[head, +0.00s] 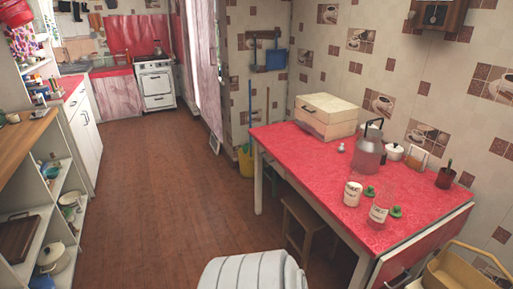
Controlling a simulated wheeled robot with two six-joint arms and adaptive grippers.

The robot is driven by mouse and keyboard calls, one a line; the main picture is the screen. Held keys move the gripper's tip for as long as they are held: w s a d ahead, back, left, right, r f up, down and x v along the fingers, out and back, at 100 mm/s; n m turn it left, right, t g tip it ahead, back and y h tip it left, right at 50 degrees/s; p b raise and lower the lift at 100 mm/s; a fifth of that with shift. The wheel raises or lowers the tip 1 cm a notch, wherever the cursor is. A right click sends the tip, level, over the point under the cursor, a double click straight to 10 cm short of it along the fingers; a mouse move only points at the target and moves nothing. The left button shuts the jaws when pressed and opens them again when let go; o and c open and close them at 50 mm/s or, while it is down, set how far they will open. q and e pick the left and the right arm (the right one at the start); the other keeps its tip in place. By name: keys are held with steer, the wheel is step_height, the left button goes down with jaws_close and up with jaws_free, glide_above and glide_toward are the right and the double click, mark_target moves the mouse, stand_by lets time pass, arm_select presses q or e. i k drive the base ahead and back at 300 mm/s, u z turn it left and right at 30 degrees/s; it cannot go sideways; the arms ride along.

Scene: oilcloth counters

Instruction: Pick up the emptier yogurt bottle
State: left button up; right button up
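Two small bottles with dark lettering stand upright on the red table (300,150), near its front right part. The left bottle (353,195) looks white over most of its height. The right bottle (379,214) shows a white lettered lower part and a clearer, pinkish upper part. They are too small here to judge their fill levels surely. A green cap-like piece (370,192) lies beside the left bottle, and another green piece (396,212) is beside the right one. Neither of my grippers is in view.
Behind the bottles are a glass jug (369,155), a white lidded pot (394,152) and a dark cup (445,178). A cream box (326,116) sits at the far end. A stool (303,221) is under the table; a basket (460,274) is at lower right. The wooden floor is open.

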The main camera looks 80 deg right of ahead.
mark_target(383, 206)
steer(key=z, duration=3.85)
